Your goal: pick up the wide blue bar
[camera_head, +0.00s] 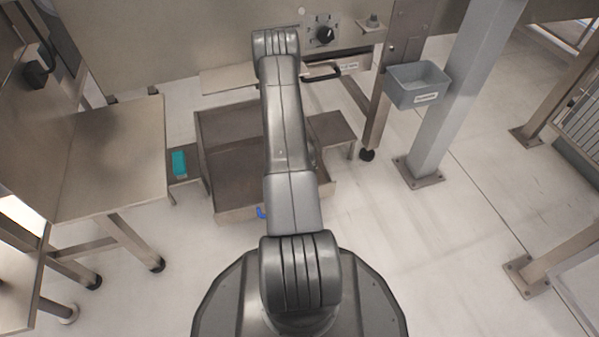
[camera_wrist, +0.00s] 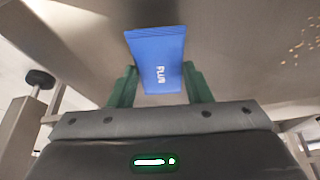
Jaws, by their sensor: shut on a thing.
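The wide blue bar (camera_wrist: 157,52) is a flat blue packet with white lettering in the wrist view. My gripper (camera_wrist: 160,88) has its two green fingers on either side of the bar's near end and is shut on it. The bar points away from the gripper, over a plain brownish surface. In the head view my arm hides the gripper and most of what lies below it. A small blue piece (camera_head: 262,212) shows beside my arm at the tray's near edge; I cannot tell whether it is the bar.
A brown metal tray (camera_head: 226,180) lies under my arm. A teal item (camera_head: 179,162) sits on a small shelf at its left. A metal table (camera_head: 115,160) stands further left. A grey bin (camera_head: 418,84) hangs by the post (camera_head: 462,90) at right. Open floor lies right of the tray.

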